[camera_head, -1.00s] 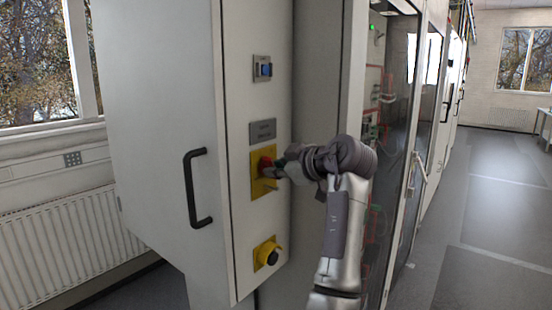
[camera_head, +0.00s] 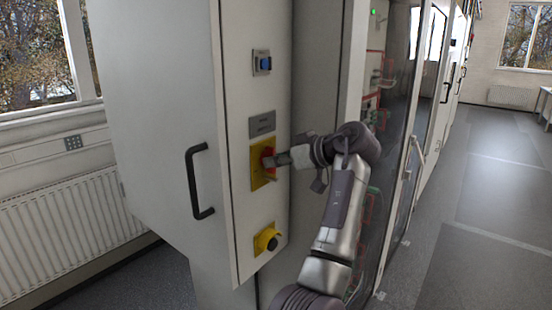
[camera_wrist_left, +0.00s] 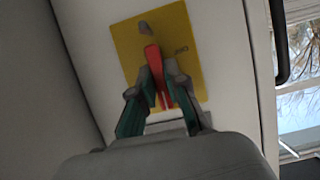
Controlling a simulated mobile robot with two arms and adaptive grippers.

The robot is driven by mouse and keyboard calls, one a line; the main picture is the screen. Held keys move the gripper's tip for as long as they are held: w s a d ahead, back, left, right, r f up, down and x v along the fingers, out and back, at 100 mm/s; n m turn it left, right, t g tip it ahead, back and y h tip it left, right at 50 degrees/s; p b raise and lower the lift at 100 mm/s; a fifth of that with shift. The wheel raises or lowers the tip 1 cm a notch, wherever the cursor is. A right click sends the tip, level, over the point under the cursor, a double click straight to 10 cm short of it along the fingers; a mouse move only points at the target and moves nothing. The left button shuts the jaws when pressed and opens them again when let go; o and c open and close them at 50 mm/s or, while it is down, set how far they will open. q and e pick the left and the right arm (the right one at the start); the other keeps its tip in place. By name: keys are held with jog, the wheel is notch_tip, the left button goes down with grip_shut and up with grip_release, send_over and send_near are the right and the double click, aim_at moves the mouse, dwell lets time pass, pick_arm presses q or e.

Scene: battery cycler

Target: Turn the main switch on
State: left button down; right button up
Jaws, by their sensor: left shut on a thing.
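The main switch is a red rotary handle (camera_head: 267,158) on a yellow plate (camera_head: 257,180), on the narrow panel of the grey cabinet. My left gripper (camera_head: 275,160) reaches it from the right and is shut on the red handle. In the left wrist view the red handle (camera_wrist_left: 155,67) stands between the two fingers of my left gripper (camera_wrist_left: 160,92), in front of the yellow plate (camera_wrist_left: 190,50). The fingers cover parts of the handle. My right gripper is not in view.
Above the switch are a grey label (camera_head: 262,124) and a blue button (camera_head: 264,63). Below is a black knob on a yellow plate (camera_head: 266,239). A black door handle (camera_head: 197,182) is on the left. Glass-fronted cabinets (camera_head: 398,100) stand on the right, beside open floor (camera_head: 490,190).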

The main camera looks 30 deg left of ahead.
pick_arm(q)
jog(key=shift+r, duration=0.15)
jog(key=c, duration=1.2)
grip_release()
jog(key=shift+a, duration=0.1)
jog(key=v, duration=1.2)
